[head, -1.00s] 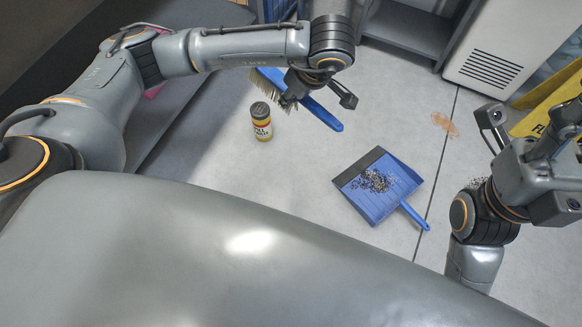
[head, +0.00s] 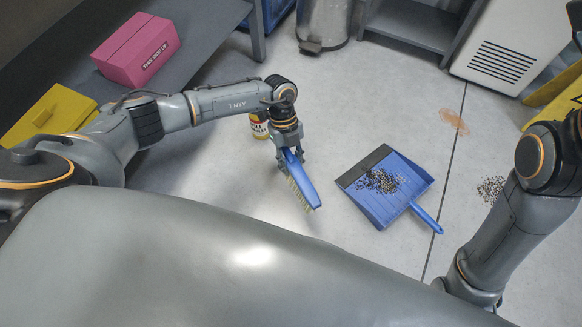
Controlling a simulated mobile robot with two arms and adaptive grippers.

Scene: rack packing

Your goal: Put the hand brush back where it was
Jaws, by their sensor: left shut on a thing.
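The blue hand brush (head: 303,182) with pale bristles is in the head view, left of the dustpan. My left gripper (head: 289,154) is shut on it, and the brush hangs tilted below the gripper with its bristles toward the lower left. I cannot tell whether it touches the floor. The blue dustpan (head: 408,178) lies on the floor with dark debris (head: 381,181) in it and its handle pointing to the lower right. My right arm is at the right edge; its gripper does not show.
A yellow-labelled can (head: 258,125) stands behind my left wrist, partly hidden. A pink box (head: 136,50) and a yellow box (head: 48,116) are on the grey bench at left. Dark debris (head: 491,190) and an orange stain (head: 454,122) are on the floor at right. A metal bin (head: 323,22) stands at the back.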

